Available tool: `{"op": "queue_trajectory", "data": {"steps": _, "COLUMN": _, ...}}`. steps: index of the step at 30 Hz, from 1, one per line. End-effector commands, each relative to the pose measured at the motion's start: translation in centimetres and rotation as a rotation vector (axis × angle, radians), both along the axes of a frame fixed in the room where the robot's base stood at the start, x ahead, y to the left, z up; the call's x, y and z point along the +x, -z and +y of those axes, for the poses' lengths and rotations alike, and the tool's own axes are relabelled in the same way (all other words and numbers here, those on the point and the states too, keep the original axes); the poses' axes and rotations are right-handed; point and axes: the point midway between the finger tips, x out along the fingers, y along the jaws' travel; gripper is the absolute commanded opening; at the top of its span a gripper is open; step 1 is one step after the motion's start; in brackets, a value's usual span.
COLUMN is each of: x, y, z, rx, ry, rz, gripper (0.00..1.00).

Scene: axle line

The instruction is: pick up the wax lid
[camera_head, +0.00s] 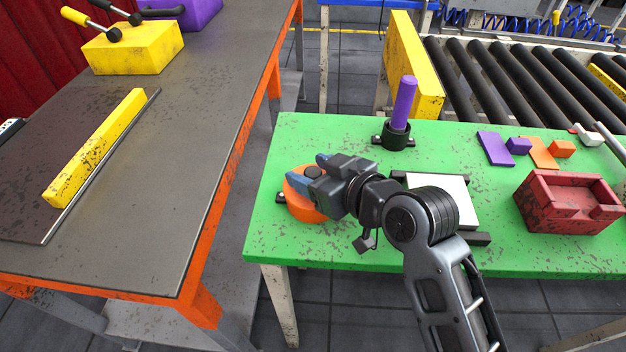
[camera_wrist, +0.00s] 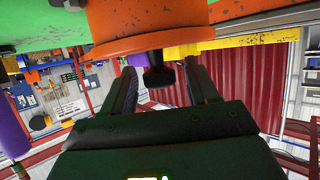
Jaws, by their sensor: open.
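An orange round piece with a dark knob, which looks like the wax lid (camera_head: 300,206), is at the left end of the green table (camera_head: 345,240). In the wrist view the wax lid (camera_wrist: 150,42) shows upside down, with a wide orange rim and its black knob (camera_wrist: 158,72) between my fingers. My gripper (camera_head: 308,171) is open above the lid, one finger on each side of the knob. A gap shows beside the knob in the wrist view. Part of the lid is hidden by my gripper in the head view, and its join to what is below is unclear.
A purple rod (camera_head: 403,102) stands upright in a black holder behind my gripper. A white-topped plate (camera_head: 452,195), a red box (camera_head: 567,203) and small purple and orange blocks lie to the right. A grey table (camera_head: 190,150) stands left across a gap.

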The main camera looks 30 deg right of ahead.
Motion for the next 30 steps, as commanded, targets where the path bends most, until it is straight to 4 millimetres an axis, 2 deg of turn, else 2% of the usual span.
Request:
{"op": "queue_trajectory", "data": {"steps": 7, "x": 0.13, "y": 0.08, "z": 0.03, "rx": 0.000, "ry": 0.000, "rz": 0.000, "gripper": 0.58}}
{"op": "queue_trajectory", "data": {"steps": 23, "x": 0.11, "y": 0.06, "z": 0.02, "rx": 0.000, "ry": 0.000, "rz": 0.000, "gripper": 0.07}}
{"op": "queue_trajectory", "data": {"steps": 30, "x": 0.11, "y": 0.01, "z": 0.03, "rx": 0.000, "ry": 0.000, "rz": -0.001, "gripper": 0.05}}
